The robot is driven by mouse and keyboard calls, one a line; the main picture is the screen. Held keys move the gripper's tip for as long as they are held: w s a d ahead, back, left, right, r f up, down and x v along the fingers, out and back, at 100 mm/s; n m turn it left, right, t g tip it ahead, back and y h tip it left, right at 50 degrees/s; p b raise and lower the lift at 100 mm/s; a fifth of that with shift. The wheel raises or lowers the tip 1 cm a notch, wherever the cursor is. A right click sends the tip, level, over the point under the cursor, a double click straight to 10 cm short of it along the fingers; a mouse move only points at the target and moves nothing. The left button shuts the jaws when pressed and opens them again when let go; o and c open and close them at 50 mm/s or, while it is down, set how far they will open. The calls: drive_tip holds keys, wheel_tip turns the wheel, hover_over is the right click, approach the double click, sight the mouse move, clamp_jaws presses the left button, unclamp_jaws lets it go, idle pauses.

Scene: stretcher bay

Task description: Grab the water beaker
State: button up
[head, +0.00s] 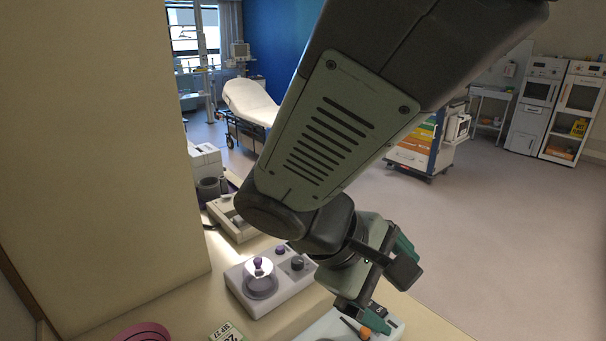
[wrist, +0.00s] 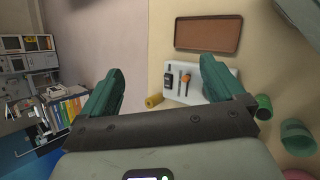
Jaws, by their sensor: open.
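My gripper (head: 376,283) is open and empty, held above the counter near its right edge in the head view. In the wrist view its two green fingers stand wide apart, with my gripper (wrist: 160,84) spanning part of a white tray beyond. A green cup-like vessel (wrist: 297,137) is at the right of the wrist view, outside the fingers. A smaller green round thing (wrist: 264,106) is beside it. I cannot tell which of these, if either, is the water beaker. Neither shows in the head view.
The white tray (wrist: 222,94) holds a black device (wrist: 168,79) and orange-and-black items. A brown tray (wrist: 208,35) lies beyond it. A yellow roll (wrist: 154,100) is near the counter edge. A grey device with a purple knob (head: 260,288) stands left of my arm; open floor is right.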

drive_tip(key=w+a+f+n+t+y, duration=0.1)
drive_tip(key=a+f+n+t, duration=0.55)
drive_tip(key=a+n, duration=0.2)
drive_tip(key=w+a+f+n+t, duration=0.2)
drive_tip(key=a+f+n+t, duration=0.3)
drive_tip(key=a+f+n, duration=0.4)
drive_tip(key=s+a+f+n+y, duration=0.3)
drive_tip(key=f, duration=0.2)
drive_tip(key=s+a+f+n+y, duration=0.3)
drive_tip(key=s+f+n+y, duration=0.1)
drive_tip(key=f, duration=0.1)
drive_tip(key=s+a+f+n+y, duration=0.4)
drive_tip(key=f, duration=0.1)
drive_tip(key=shift+f+g, duration=0.2)
drive_tip(key=shift+g, duration=0.05)
drive_tip(key=shift+w+a+f, duration=0.1)
drive_tip(key=shift+w+f, duration=0.15)
drive_tip(key=shift+x, duration=2.15)
drive_tip(key=shift+c, duration=0.3)
